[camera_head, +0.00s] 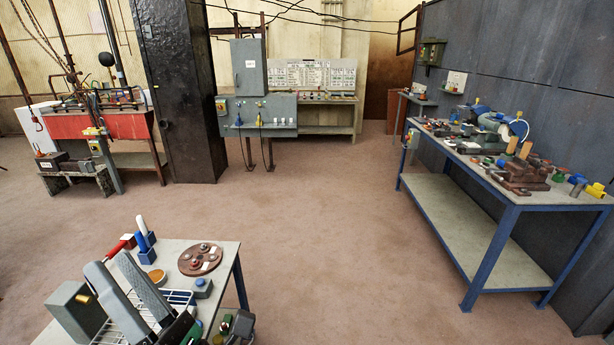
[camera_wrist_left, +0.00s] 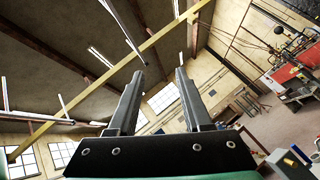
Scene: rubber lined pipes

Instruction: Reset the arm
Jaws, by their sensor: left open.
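My left gripper (camera_head: 107,264) is in the lower left of the head view, in front of and above the small table. Its two grey fingers point up and are spread apart. The left wrist view shows the same open fingers (camera_wrist_left: 160,74) with nothing between them. They point up toward the ceiling and windows of the hall. My right gripper does not show in either view.
The near table (camera_head: 215,250) holds a wire rack (camera_head: 180,297), a brown disc (camera_head: 200,259) and blue holders with handles. A blue-framed workbench (camera_head: 450,205) with tools stands right. A red machine (camera_head: 112,126) and dark column (camera_head: 180,90) stand back left. The middle floor is clear.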

